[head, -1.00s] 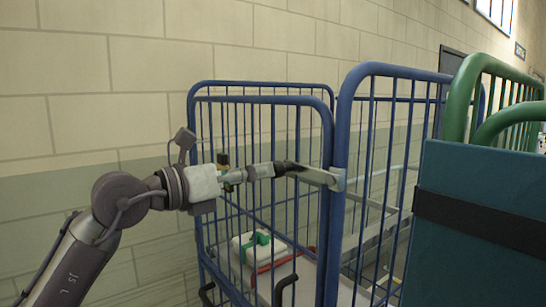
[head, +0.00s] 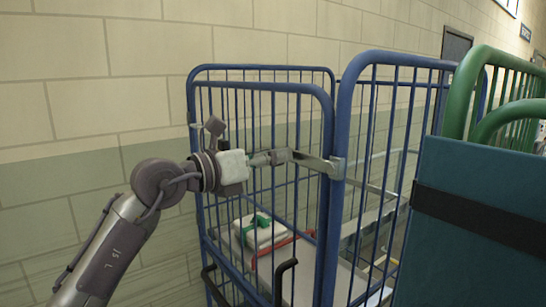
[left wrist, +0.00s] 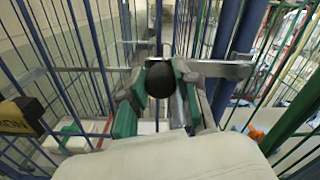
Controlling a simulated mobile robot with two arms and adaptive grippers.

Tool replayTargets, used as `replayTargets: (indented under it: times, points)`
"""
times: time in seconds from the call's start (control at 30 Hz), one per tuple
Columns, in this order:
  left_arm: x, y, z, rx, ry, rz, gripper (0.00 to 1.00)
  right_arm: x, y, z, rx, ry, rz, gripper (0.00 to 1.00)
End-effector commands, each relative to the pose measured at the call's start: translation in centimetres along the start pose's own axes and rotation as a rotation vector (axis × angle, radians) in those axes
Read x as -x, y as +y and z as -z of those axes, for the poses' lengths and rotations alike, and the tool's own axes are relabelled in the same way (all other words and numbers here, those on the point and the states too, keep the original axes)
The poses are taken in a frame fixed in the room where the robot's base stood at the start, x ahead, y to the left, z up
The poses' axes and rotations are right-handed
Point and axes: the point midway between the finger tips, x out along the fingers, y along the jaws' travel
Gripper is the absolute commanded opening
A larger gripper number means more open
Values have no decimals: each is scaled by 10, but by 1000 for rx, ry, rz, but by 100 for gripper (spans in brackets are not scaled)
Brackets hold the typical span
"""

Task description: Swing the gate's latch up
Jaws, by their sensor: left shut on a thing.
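The latch (head: 316,163) is a flat grey metal bar at the front edge of the blue cage gate. It reaches left from a bracket on the blue post, tilted slightly up at its free end. It also shows in the left wrist view (left wrist: 222,69), with a round black knob (left wrist: 160,80). My left gripper (head: 284,156) is at the latch's free end and hides the knob in the head view. In the left wrist view its green-padded fingers (left wrist: 158,88) are shut on the knob from both sides. My right gripper is in neither view.
The blue roll cage (head: 265,89) has upright bars close around my left gripper. A white and green bundle (head: 258,230) lies inside on the cage floor. A dark teal panel with a black strap (head: 480,180) and a green-framed cage (head: 461,95) stand at the right.

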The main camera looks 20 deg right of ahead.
Motion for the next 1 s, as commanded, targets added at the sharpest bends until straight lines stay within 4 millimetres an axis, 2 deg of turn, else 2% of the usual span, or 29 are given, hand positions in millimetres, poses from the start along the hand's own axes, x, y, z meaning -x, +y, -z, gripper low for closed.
replayTargets:
  times: [0.57,1.0]
  points:
    - [0,-2,-6,-61,-2,-1,0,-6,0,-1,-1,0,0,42]
    - [1,-22,-36,-408,-3,-3,0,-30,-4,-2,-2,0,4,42]
